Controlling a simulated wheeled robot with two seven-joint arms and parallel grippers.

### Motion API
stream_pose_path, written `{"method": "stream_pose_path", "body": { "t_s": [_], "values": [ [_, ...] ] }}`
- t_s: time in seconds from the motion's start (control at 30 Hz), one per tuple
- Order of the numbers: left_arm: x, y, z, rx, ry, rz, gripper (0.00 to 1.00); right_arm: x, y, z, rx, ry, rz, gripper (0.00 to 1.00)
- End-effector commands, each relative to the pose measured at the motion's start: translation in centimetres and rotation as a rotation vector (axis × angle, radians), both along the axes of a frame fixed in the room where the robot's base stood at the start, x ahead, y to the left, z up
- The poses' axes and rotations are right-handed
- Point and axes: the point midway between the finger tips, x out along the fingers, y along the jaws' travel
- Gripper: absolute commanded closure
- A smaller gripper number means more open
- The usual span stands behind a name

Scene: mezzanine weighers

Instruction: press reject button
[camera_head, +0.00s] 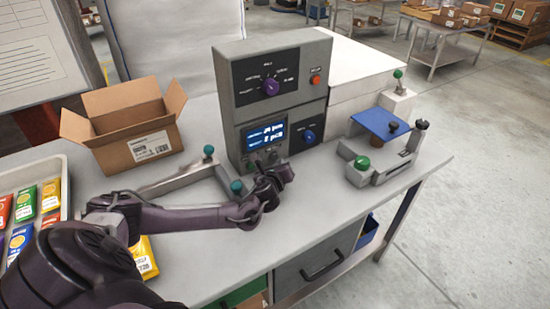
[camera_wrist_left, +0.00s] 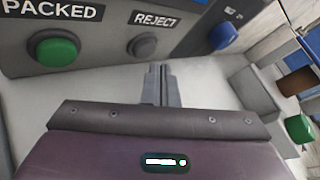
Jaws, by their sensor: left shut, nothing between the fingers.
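The REJECT button (camera_wrist_left: 143,45) is a round grey button under a dark REJECT label on the grey control box, in the left wrist view. A larger green button (camera_wrist_left: 53,48) sits to its left under a PACKED label. My left gripper (camera_wrist_left: 160,70) is shut and empty, its fingertips just below and slightly right of the REJECT button in that view; I cannot tell whether they touch the panel. In the head view my left gripper (camera_head: 285,174) is in front of the lower part of the control box (camera_head: 282,50), and the REJECT button is not clearly visible there. My right gripper is out of view.
A blue knob (camera_head: 309,136) is right of the lit display (camera_head: 265,134). A purple knob (camera_head: 270,87) and orange button (camera_head: 315,80) are above. An open cardboard box (camera_head: 115,157) stands left, a blue-plate device (camera_head: 375,122) right. The front tabletop is partly clear.

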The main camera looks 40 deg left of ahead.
Motion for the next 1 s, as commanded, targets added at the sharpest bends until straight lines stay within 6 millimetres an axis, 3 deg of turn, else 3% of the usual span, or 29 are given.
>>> {"method": "stream_pose_path", "body": {
  "t_s": [1.0],
  "values": [
    [0.32,0.79,0.02,0.000,0.000,0.000,1.00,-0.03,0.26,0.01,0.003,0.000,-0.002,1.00]
  ]
}}
